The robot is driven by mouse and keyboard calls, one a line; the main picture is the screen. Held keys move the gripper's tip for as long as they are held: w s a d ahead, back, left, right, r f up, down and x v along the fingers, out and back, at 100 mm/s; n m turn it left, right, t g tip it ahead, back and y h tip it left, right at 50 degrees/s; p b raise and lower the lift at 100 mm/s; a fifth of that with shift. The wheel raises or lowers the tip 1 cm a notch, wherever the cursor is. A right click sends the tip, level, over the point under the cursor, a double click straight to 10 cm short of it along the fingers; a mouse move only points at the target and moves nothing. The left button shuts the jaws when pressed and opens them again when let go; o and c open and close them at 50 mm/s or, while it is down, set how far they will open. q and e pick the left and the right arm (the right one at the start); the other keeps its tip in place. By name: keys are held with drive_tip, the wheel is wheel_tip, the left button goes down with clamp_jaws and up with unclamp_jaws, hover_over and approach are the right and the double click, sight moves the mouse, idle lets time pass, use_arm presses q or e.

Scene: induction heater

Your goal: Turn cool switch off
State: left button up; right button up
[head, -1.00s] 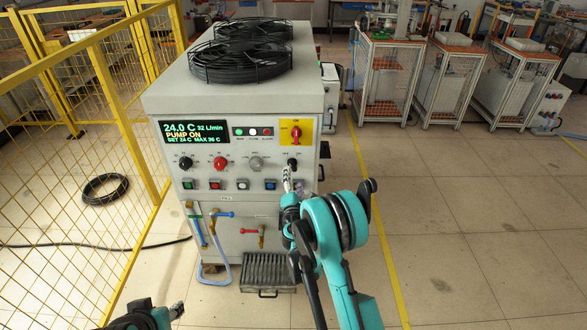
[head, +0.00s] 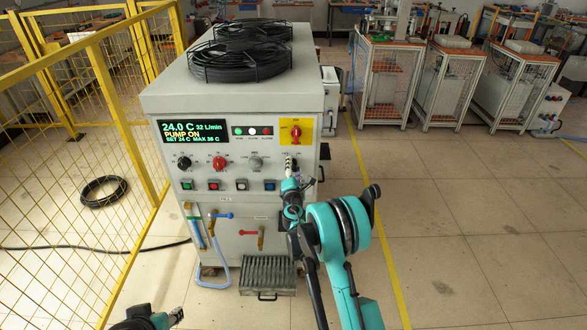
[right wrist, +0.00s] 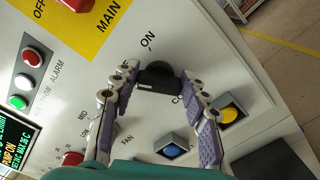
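The cool switch (right wrist: 158,76) is a black rotary knob on the white front panel, with "ON" printed above it and a partly covered label starting "CO" beside it. In the right wrist view my right gripper (right wrist: 159,84) has one finger on either side of the knob. The fingers are apart, with the tips close to the knob's sides; I cannot tell whether they press on it. In the head view my right gripper (head: 290,166) is at the panel's right side and mostly covers the switch. My left gripper (head: 174,315) shows only partly at the bottom left.
A red main switch on a yellow plate (head: 296,131) is just above the gripper. Blue (right wrist: 172,150) and yellow (right wrist: 229,114) push buttons lie below the knob. A yellow mesh fence (head: 80,170) stands left of the machine.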

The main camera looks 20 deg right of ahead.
drive_tip(key=shift+o, duration=0.2)
drive_tip(key=shift+f+m+b, duration=0.15)
drive_tip(key=shift+m+b, duration=0.25)
drive_tip(key=shift+m, duration=1.7)
drive_tip(key=o, duration=1.2)
drive_tip(key=shift+c, duration=0.2)
drive_tip(key=v, duration=1.2)
